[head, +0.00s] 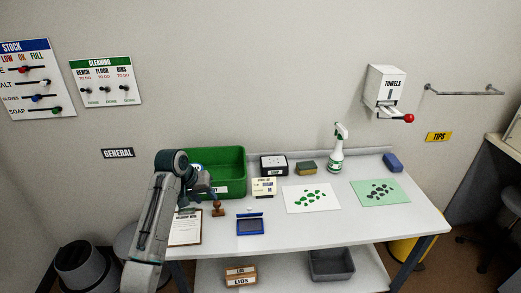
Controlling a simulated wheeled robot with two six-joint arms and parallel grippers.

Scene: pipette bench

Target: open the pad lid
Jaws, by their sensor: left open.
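The blue pad (250,228) lies on the white table near its front edge. A narrow blue strip (250,215), which looks like its lid seen nearly edge-on, stands along its back side, and a darker surface shows in front of it. The lid's exact angle is too small to tell. My left gripper (205,194) is open, to the left of the pad and apart from it, above the brown stamp (217,209). Its fingers are small and partly hidden by my own wrist. My right gripper is out of view.
A green bin (225,165) stands behind my left gripper. A clipboard (186,229) lies partly behind my left arm. A small card (264,186) stands behind the pad. Green-spotted paper (295,207) lies to the right. The front right of the table is clear.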

